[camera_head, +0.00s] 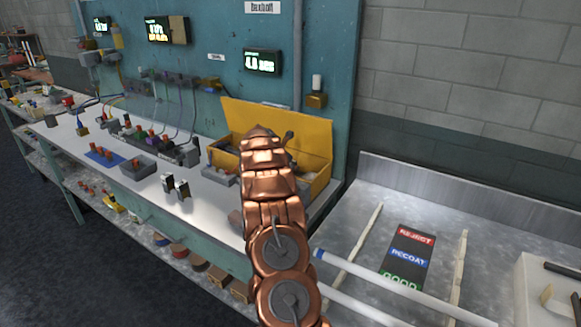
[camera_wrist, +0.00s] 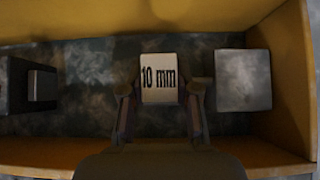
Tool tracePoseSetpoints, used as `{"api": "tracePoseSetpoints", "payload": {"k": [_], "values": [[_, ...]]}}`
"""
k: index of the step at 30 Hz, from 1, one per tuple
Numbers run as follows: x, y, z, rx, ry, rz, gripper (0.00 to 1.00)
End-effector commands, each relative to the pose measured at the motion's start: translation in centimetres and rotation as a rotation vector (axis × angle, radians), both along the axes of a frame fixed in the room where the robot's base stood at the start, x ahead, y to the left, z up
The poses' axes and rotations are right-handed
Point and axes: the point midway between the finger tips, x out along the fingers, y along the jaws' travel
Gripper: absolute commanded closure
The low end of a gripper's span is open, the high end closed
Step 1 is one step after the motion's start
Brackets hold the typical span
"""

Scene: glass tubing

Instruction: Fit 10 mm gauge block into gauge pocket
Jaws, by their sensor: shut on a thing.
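The 10 mm gauge block (camera_wrist: 160,67) is a pale block with "10 mm" in black on its face. In the wrist view it stands between the two fingers of my gripper (camera_wrist: 161,90), which is shut on it. It is inside the yellow box (camera_wrist: 285,40), over a mottled dark grey floor; whether it touches the floor I cannot tell. In the head view my copper arm reaches into the yellow box (camera_head: 295,130) and hides the block and my fingers. I cannot make out the gauge pocket in either view.
A plain grey block (camera_wrist: 244,80) stands to the right of my gripper, and a dark block with a lighter face (camera_wrist: 42,86) to the left. The box walls are close. Outside, the white bench (camera_head: 125,185) carries small fixtures; a grey metal table (camera_head: 480,225) is at right.

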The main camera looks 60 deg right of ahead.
Motion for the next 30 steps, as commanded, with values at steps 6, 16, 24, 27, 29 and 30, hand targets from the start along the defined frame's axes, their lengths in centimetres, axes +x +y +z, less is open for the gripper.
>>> {"api": "tracePoseSetpoints", "payload": {"k": [6, 16, 24, 27, 29, 30], "values": [[-0.01, -0.01, -0.45, 0.0, 0.0, 0.0, 1.0], [0.02, 0.0, -0.42, 0.0, -0.001, 0.001, 0.4], [0.02, 0.02, -0.42, 0.0, -0.001, 0.0, 0.4], [0.02, 0.19, -0.24, 0.0, -0.001, 0.001, 0.4], [0.03, 0.4, 0.02, 0.0, -0.001, 0.0, 0.4], [0.04, 0.6, 0.28, -0.001, -0.002, 0.001, 0.4]]}}
